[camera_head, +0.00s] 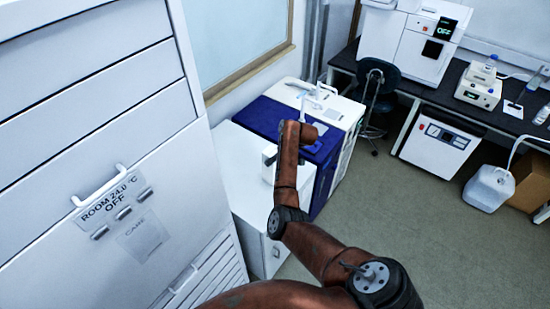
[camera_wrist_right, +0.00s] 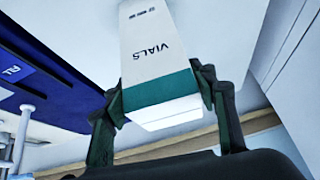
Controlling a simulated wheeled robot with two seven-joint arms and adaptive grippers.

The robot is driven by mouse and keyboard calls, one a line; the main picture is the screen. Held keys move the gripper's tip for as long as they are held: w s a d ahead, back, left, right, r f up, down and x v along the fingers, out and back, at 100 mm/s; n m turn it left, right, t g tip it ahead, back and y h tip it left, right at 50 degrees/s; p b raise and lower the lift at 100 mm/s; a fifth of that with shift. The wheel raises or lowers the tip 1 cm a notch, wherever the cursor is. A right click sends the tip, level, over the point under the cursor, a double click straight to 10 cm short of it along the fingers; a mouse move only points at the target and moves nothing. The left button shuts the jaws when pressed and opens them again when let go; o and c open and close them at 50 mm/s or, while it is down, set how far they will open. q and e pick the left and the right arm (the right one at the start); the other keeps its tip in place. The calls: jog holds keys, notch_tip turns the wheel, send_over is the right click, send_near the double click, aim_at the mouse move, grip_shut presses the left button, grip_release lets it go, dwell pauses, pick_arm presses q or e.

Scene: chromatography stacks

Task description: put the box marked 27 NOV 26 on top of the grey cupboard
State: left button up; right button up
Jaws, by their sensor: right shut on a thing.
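My right gripper (camera_wrist_right: 160,88) is shut on a white box (camera_wrist_right: 152,45) with a teal band and the word VIALS, upside down in the right wrist view. Small print near the box's far end is too small to read as a date. In the head view the box (camera_head: 268,166) shows partly behind my right arm, over the top of the low grey-white cupboard (camera_head: 232,150). The gripper itself is mostly hidden there by the arm. I cannot tell whether the box touches the cupboard top. My left gripper is not in view.
A tall white cabinet (camera_head: 110,150) with a ROOM 24.0 °C OFF label stands close on the left. A dark blue unit (camera_head: 262,115) stands just beyond the cupboard. A bench (camera_head: 420,86) with instruments is at the back right. Open floor (camera_head: 400,190) lies right of the cupboard.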

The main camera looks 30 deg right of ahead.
jog(key=o, duration=1.8)
jog(key=shift+c, duration=0.2)
jog(key=b+v, duration=0.1)
jog(key=v, duration=1.1)
jog(key=shift+b, duration=0.35)
jog(key=shift+r, duration=0.1)
